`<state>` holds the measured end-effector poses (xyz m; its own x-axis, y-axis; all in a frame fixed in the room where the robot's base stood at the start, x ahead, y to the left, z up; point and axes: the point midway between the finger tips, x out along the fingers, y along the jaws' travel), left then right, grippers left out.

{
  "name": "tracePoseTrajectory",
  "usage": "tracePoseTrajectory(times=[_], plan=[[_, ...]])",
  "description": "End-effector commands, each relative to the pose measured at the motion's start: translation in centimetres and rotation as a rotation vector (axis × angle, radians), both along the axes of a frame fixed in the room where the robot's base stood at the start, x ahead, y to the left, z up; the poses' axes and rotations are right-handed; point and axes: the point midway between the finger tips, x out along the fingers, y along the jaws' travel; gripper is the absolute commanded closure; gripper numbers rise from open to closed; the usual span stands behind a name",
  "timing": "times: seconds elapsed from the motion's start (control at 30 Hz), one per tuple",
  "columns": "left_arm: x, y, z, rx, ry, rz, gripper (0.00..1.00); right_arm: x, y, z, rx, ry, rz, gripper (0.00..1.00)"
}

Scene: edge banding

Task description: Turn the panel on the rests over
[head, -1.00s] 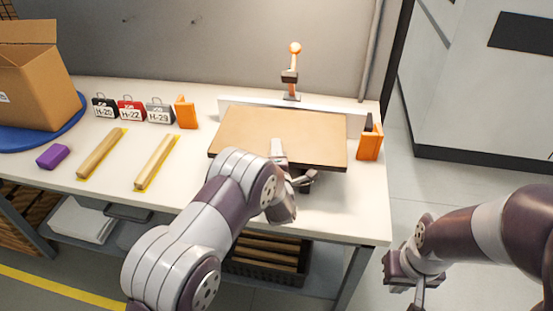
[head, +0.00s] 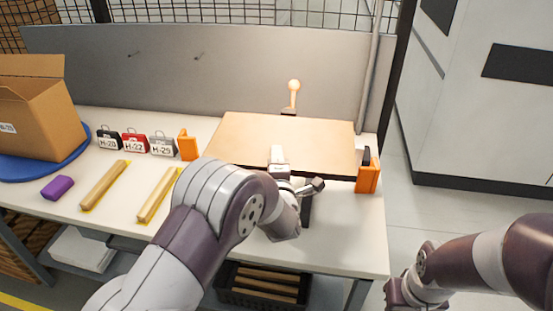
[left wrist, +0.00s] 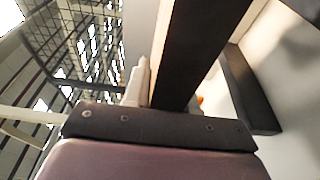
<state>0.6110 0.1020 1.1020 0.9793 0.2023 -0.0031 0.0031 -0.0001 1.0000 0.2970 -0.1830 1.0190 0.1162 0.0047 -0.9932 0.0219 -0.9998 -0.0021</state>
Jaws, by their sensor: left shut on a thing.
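The panel (head: 290,135) has a light tan upper face and a dark front edge. My left gripper (head: 281,168) is shut on the middle of its front edge, one finger lying on the upper face. The panel looks raised above the worktop, hiding the white strip and clamp foot behind it. The left wrist view shows the panel (left wrist: 197,50) as a dark band beside a pale finger. Two wooden bars (head: 105,185) (head: 158,193) lie on yellow markings left of the panel. My right gripper (head: 408,291) is low at the right, empty-looking, partly cut off; its jaws are unclear.
Orange blocks (head: 188,146) (head: 368,172) stand left and right of the panel. Job tags (head: 135,142), a purple block (head: 57,187) and a cardboard box (head: 40,115) are at the left. The front right worktop (head: 345,225) is clear.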

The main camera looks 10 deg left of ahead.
Motion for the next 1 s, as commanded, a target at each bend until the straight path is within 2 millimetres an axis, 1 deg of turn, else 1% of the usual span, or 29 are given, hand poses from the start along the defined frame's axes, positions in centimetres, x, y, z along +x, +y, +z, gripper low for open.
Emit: tracePoseTrajectory(times=[0.03, 1.0], plan=[[-0.2, -0.1, 1.4, -0.002, -0.013, 0.0, 1.0, 0.0, 0.0, 0.7, 0.0, 0.0, 0.0, 1.0], [-5.2, -1.1, 11.1, -0.002, -0.013, 0.0, 1.0, 0.0, 0.0, 6.0, 0.0, 0.0, 0.0, 1.0]])
